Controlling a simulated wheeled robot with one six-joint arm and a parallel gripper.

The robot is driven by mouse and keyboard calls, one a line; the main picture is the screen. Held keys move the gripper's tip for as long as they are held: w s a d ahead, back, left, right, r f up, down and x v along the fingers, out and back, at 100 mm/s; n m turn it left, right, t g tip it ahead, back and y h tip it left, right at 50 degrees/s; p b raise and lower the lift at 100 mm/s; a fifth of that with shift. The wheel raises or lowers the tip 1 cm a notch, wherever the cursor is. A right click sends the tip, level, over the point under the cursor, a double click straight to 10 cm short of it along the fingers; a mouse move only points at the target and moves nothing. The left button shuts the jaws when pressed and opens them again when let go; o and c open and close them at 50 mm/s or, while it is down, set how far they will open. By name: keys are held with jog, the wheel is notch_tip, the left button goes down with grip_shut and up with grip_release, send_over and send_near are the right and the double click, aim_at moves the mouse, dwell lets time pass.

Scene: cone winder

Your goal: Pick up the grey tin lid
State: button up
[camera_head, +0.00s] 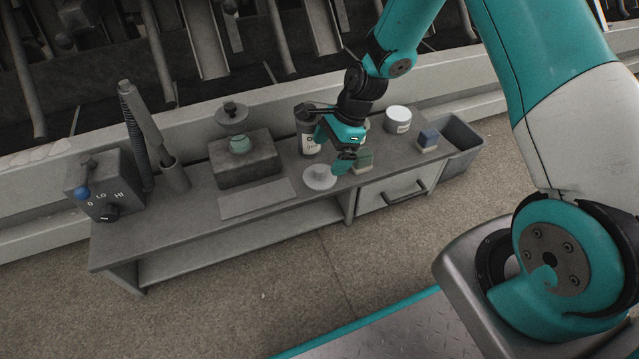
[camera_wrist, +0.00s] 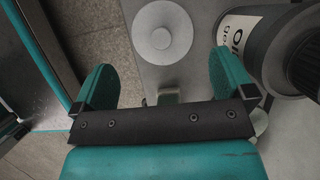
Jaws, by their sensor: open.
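The grey tin lid (camera_head: 319,177) is a pale round disc with a raised centre, lying on the bench top near its front edge. In the wrist view the lid (camera_wrist: 162,32) shows whole, beyond my fingertips and between their lines. My gripper (camera_head: 338,165) hangs just above and to the right of the lid in the head view. In the wrist view my gripper (camera_wrist: 165,82) has its two teal fingers wide apart with nothing held between them. The lid appears apart from both fingers.
A dark labelled tin (camera_head: 308,130) stands close behind the lid, beside my right finger in the wrist view (camera_wrist: 252,35). A flat plate (camera_head: 257,198) lies left.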

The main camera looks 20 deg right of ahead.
aim_at(320, 169)
jog(key=b+x, duration=0.5)
jog(key=x, duration=0.1)
jog(key=shift+a+f, duration=0.1)
jog(key=shift+f, duration=0.15)
jog(key=shift+r, duration=0.15)
jog(key=c, duration=0.6)
